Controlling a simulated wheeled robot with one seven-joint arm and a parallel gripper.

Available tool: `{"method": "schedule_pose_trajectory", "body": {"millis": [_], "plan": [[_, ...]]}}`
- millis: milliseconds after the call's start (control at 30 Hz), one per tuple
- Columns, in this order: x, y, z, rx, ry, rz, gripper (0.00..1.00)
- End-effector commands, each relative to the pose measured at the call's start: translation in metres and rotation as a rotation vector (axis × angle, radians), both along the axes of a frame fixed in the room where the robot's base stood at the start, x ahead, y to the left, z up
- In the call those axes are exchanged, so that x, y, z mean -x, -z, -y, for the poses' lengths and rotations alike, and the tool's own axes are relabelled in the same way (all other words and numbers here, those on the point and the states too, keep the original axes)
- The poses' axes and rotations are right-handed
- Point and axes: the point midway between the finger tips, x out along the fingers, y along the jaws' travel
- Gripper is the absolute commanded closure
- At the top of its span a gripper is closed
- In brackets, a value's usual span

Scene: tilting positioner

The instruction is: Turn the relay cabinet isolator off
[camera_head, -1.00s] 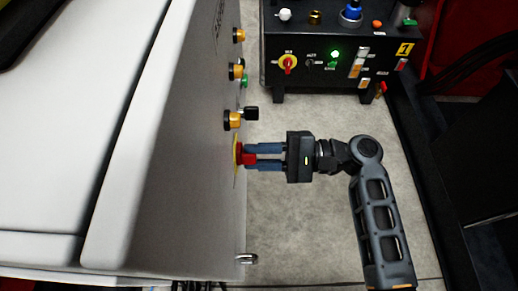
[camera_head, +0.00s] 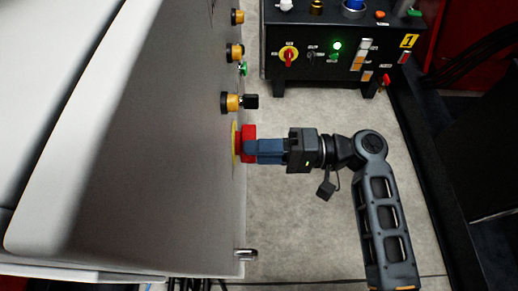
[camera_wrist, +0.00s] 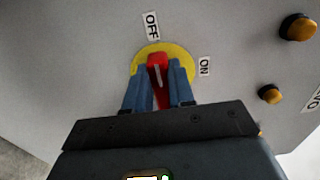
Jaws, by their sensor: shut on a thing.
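The isolator is a red handle (camera_wrist: 157,68) on a yellow round plate (camera_wrist: 179,55) on the grey cabinet face. My gripper (camera_wrist: 158,88) is shut on the red handle, with a blue finger on each side of it. In the wrist view the handle's white line points up, roughly towards the OFF label (camera_wrist: 152,25); the ON label (camera_wrist: 204,66) is to the right. In the head view the red handle (camera_head: 249,143) stands out from the panel and my gripper (camera_head: 262,150) reaches it from the right, its fingers lined up one behind the other.
Black-and-orange knobs (camera_head: 232,102) sit above the isolator on the same cabinet (camera_head: 190,190), and a metal hasp (camera_head: 246,254) below. A black control box (camera_head: 335,55) with another red-yellow switch stands behind. Bare floor (camera_head: 300,220) lies right of the cabinet.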

Motion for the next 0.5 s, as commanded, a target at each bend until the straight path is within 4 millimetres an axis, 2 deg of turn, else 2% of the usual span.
{"method": "schedule_pose_trajectory", "body": {"millis": [500], "plan": [[0.0013,0.0012,-0.0032,0.002,-0.007,0.036,1.00]]}}
